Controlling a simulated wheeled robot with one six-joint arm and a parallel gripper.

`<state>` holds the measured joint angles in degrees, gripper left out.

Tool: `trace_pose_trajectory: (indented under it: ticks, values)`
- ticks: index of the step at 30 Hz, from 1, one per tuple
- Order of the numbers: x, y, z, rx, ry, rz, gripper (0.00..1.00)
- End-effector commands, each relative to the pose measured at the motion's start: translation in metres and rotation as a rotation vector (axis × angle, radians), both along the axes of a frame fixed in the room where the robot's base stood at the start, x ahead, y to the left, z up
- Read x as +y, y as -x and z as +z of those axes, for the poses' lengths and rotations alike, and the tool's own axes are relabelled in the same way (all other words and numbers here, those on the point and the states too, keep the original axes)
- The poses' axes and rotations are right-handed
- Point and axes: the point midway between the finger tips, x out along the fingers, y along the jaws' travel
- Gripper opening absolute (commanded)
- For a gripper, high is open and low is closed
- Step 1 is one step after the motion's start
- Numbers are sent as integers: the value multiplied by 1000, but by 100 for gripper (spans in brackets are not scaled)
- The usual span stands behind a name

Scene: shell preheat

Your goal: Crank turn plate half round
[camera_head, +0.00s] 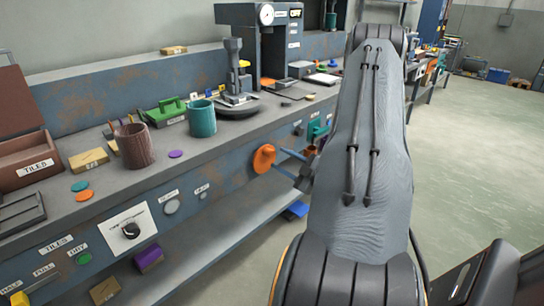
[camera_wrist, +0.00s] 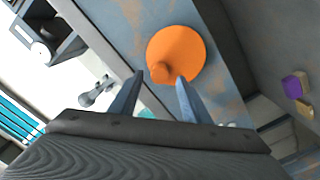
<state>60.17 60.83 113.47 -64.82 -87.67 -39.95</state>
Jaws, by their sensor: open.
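An orange round crank (camera_head: 264,159) sits on the front panel of the bench. In the wrist view the orange disc (camera_wrist: 182,45) has a small orange knob (camera_wrist: 160,72) near its lower edge. My gripper (camera_head: 278,160) is open with its blue fingers pointing at the crank. In the wrist view the fingertips (camera_wrist: 159,78) are on either side of the knob; I cannot tell whether they touch it. A dark round plate (camera_head: 238,112) on the bench top, above the crank, carries a grey fixture (camera_head: 235,75).
A teal cup (camera_head: 202,118) and a brown cup (camera_head: 135,146) stand on the bench left of the plate. A dark press-like machine (camera_head: 260,40) stands behind it. A teal part (camera_head: 318,131) sits on the panel right of the crank. The floor (camera_head: 470,140) at right is clear.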

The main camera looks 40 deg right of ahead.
Motion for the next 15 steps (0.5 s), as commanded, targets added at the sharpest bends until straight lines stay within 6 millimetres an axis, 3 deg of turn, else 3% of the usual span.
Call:
trace_pose_trajectory:
  ticks: [6, 15]
  values:
    - [4, -33, 0, 1, 0, 2, 43]
    - [4, -50, 0, 2, -2, -1, 43]
